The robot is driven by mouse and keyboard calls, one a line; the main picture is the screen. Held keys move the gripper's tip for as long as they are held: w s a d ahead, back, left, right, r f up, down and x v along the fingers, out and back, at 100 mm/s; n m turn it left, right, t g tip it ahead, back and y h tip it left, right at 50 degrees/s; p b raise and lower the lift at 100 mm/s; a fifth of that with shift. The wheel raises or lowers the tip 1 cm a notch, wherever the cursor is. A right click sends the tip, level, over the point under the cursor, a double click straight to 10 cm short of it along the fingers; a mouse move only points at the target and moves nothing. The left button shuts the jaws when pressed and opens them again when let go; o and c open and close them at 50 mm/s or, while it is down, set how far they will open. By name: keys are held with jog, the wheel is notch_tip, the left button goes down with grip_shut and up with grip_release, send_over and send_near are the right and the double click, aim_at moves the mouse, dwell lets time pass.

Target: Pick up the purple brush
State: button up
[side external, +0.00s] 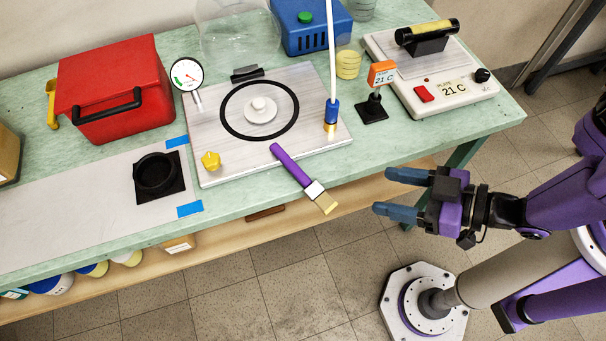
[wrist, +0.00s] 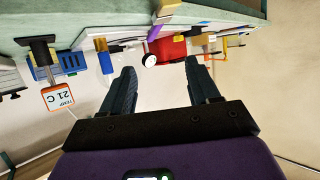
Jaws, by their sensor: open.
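The purple brush (side external: 290,164) lies at the table's front edge in the side external view. Its handle rests on the metal plate's front edge, and its pale ferrule and tan bristles stick out past the table edge. In the wrist view, which looks upside down, its purple handle (wrist: 154,33) shows small near the top, between and beyond the fingers. My gripper (side external: 388,192) is open and empty, off the table's front edge to the right of the brush and clearly apart from it. Its two fingers (wrist: 158,88) point toward the table in the wrist view.
A red toolbox (side external: 115,90) stands left. An orange temperature sign (side external: 382,74) and a hot plate (side external: 440,90) stand right. Space before the table is free.

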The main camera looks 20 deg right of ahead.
send_near(303, 176)
jog(key=w+a, duration=0.2)
jog(key=shift+f+x, duration=0.2)
jog(key=shift+x, duration=1.2)
jog(key=shift+f+x, duration=0.25)
jog(key=shift+x, duration=1.1)
jog(key=shift+s+d, duration=0.1)
jog(key=shift+s, duration=0.1)
grip_shut()
